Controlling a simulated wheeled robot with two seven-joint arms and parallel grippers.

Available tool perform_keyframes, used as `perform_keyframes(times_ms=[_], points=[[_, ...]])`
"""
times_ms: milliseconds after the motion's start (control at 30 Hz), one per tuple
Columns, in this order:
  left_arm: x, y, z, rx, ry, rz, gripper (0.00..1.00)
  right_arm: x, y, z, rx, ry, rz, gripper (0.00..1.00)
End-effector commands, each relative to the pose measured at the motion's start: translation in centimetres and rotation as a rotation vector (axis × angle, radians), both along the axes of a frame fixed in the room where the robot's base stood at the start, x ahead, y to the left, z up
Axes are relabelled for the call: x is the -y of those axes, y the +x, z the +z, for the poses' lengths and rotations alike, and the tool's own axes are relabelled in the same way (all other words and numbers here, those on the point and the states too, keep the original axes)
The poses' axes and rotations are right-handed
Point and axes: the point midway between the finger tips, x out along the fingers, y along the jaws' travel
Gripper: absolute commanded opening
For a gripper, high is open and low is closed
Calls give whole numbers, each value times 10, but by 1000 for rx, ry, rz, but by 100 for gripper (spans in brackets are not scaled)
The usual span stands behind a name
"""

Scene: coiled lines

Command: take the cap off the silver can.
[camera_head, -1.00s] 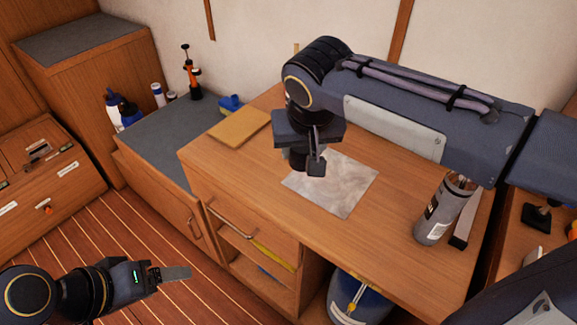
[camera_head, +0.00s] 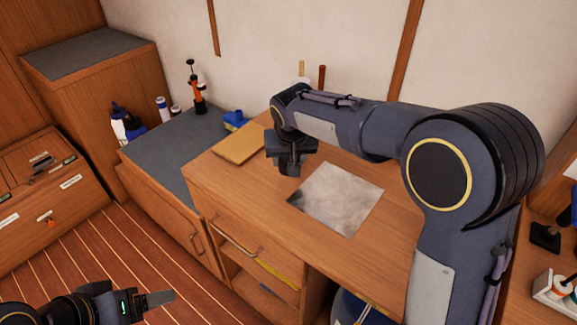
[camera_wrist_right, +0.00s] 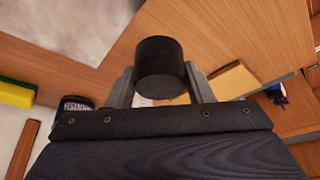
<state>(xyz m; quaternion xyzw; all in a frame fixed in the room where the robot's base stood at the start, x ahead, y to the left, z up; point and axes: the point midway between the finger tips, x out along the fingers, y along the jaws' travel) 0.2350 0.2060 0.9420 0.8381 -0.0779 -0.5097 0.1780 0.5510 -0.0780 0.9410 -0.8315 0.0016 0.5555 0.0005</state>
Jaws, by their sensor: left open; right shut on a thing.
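My right gripper (camera_wrist_right: 162,88) is shut on a black cylinder (camera_wrist_right: 160,68) that looks like the cap. In the head view, my right gripper (camera_head: 289,165) hangs above the desk, near the far left corner of a grey sheet. The fingers and the cylinder are hard to tell apart there. The silver can is not visible in the head view now; my right arm covers the right side of the desk where it stood. My left gripper (camera_head: 160,297) is open and empty, low at the left over the floor, far from the desk.
The grey sheet (camera_head: 337,199) lies flat on the wooden desk (camera_head: 240,190). A tan pad (camera_head: 240,145) and a blue object (camera_head: 234,119) are at the back left. The wrist view also shows a dark labelled can (camera_wrist_right: 75,103) and a yellow-green sponge (camera_wrist_right: 16,94).

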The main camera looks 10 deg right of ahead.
Motion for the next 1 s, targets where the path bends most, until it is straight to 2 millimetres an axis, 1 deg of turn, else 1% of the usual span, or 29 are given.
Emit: perform_keyframes(times_ms=[133,200,300,600,733,767,900,933,1000], points=[[0,0,0,0,0,0,73,0,10,-15,-3,0,-2,20],[0,0,-2,0,0,0,73,0,9,-27,-3,-1,0,20],[0,0,-2,0,0,0,73,0,8,-38,-2,0,0,20],[0,0,-2,0,0,0,73,0,9,-41,0,1,-1,20],[0,0,-6,0,0,0,73,0,8,-45,0,1,-1,20],[0,0,-6,0,0,0,73,0,8,-45,0,1,-1,48],[0,0,-5,0,0,0,73,0,8,-44,0,1,-1,67],[0,0,-5,0,0,0,73,0,8,-44,0,1,-1,69],[0,0,-5,0,0,0,73,0,8,-44,0,1,-1,69]])
